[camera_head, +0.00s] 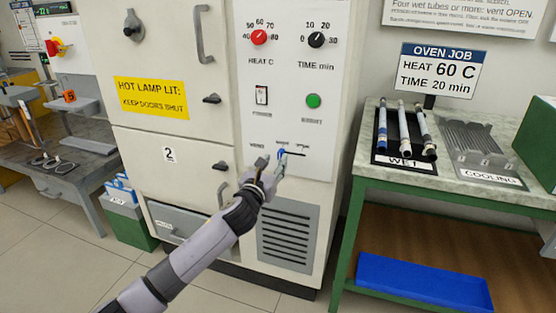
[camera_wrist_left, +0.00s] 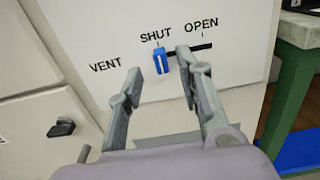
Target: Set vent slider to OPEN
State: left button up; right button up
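The vent slider's blue knob (camera_wrist_left: 160,61) stands under the word SHUT, at the left end of its dark slot (camera_wrist_left: 204,47); the word OPEN is above the slot's right end. In the head view the small blue knob (camera_head: 281,153) shows on the lower part of the white oven panel, just by my fingertips. My left gripper (camera_head: 270,161) is open. In the left wrist view its fingers (camera_wrist_left: 158,64) are spread with the knob appearing between them, the right finger close to it. I cannot tell whether either finger touches the knob. My right gripper is not in view.
The panel has a red heat dial (camera_head: 259,37), a black time dial (camera_head: 316,40) and a green button (camera_head: 313,101). Oven doors with handles are to the left. A green-framed table (camera_head: 470,190) at right holds the WET rack (camera_head: 405,162) with several tubes.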

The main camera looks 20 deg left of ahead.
aim_at(280, 155)
pick_arm(q)
jog(key=shift+w+b, duration=0.3)
jog(key=shift+w, duration=1.75)
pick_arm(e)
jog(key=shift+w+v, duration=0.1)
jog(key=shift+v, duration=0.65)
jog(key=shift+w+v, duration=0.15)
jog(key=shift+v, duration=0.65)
pick_arm(q)
jog(key=shift+c, duration=0.5)
grip_shut()
jog(key=shift+d, duration=0.1)
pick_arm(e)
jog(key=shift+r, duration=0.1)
